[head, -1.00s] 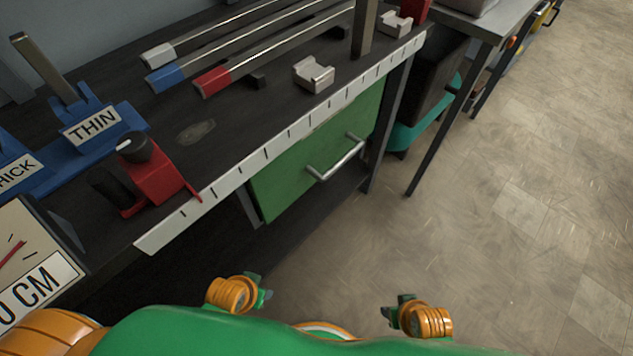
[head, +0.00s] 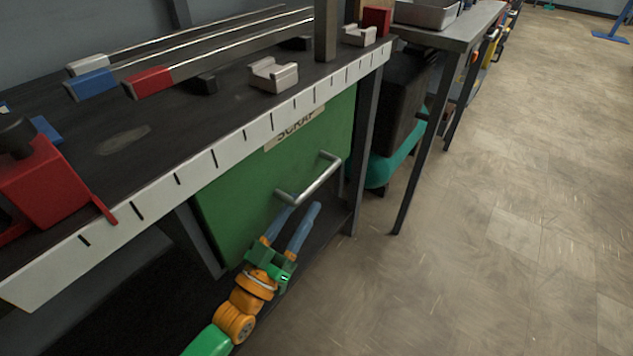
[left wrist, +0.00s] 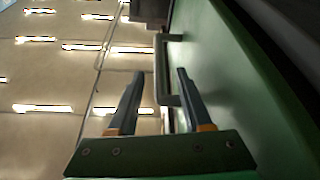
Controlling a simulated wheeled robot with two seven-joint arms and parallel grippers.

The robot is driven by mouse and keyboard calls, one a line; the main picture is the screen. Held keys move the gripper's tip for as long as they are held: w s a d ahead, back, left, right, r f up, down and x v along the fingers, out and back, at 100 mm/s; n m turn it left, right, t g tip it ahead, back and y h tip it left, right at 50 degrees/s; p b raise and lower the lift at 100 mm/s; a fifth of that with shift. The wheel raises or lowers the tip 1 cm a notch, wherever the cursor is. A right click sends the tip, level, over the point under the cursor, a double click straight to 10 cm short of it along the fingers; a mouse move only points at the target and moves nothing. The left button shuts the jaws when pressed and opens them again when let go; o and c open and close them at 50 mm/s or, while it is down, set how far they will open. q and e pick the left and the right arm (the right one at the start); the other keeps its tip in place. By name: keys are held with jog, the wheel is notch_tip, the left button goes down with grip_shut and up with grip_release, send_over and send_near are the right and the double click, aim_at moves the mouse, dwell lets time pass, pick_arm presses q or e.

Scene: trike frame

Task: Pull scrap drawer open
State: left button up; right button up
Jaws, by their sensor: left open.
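The scrap drawer (head: 235,205) is a green front under the workbench, with a partly hidden label reading SCRAP (head: 294,128) near its top edge. It looks shut. Its silver bar handle (head: 318,180) stands out from the front. My left gripper (head: 298,208) is open, with its two blue fingers pointing up at the handle's near end. In the left wrist view the handle (left wrist: 161,70) lies ahead, between the lines of the two fingers (left wrist: 157,85). I cannot tell whether a finger touches it. My right gripper is not in view.
The dark workbench carries a white ruler strip (head: 200,170) along its front edge, a red clamp-like tool (head: 45,185), colour-ended bars and a light metal block (head: 273,75). A bench leg (head: 362,150) stands right of the drawer. The floor (head: 500,220) to the right is clear.

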aim_at(317, 179)
pick_arm(q)
jog(key=b+x, duration=0.1)
jog(key=x, duration=0.5)
jog(key=shift+w+d+r, duration=0.1)
jog(key=shift+w+d, duration=0.05)
jog(key=shift+w, duration=0.05)
grip_shut()
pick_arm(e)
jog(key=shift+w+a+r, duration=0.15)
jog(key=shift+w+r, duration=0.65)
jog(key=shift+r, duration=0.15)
